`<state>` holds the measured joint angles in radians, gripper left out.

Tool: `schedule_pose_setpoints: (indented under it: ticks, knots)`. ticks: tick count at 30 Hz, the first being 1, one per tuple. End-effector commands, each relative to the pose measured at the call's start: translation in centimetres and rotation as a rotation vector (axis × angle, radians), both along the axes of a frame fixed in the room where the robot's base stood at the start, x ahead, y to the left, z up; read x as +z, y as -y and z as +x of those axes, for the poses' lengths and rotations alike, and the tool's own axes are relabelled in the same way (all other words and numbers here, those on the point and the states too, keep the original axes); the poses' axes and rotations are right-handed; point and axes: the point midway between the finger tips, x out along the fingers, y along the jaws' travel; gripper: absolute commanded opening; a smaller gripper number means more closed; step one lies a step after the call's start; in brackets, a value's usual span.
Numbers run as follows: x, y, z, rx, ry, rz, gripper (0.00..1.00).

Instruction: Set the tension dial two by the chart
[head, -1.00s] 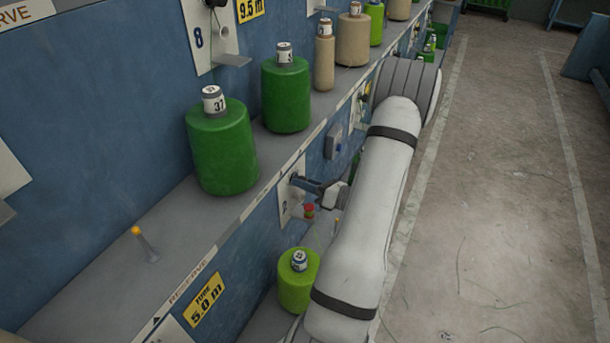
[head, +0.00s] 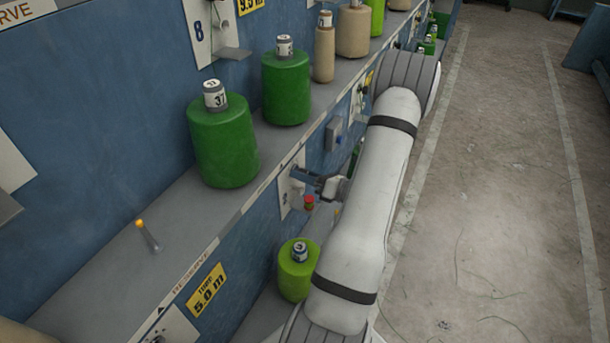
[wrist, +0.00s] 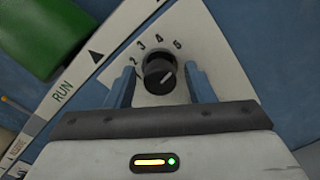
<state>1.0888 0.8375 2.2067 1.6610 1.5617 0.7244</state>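The tension dial (wrist: 160,75) is a round black knob on a white plate in the wrist view. My gripper (wrist: 162,71) is open, with one blue finger on each side of the knob and a visible gap to each. In the head view my gripper (head: 310,178) reaches the wall plate (head: 286,197), and hides the dial there. I cannot make out a chart.
A red button (head: 309,202) sits just below my gripper. A light green spool (head: 298,275) stands below it on a lower shelf. Dark green spools (head: 223,145) stand on the upper shelf (head: 105,275), with a yellow-tipped peg (head: 147,236). The floor at right is clear.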

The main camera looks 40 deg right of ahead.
Motion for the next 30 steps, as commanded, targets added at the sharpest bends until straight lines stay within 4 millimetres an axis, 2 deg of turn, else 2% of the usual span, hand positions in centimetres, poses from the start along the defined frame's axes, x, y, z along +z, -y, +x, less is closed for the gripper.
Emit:
schedule_pose_setpoints:
  ticks: [10, 21, 25, 30]
  knots:
    - [0.0, 0.3, -0.5, -0.003, 0.001, -0.001, 0.51]
    - [0.0, 2.5, -5.8, -0.003, 0.002, 0.000, 0.51]
    - [0.0, 2.9, -6.9, -0.001, 0.001, -0.001, 0.51]
    - [0.0, 3.0, -7.3, -0.001, 0.001, -0.001, 0.51]
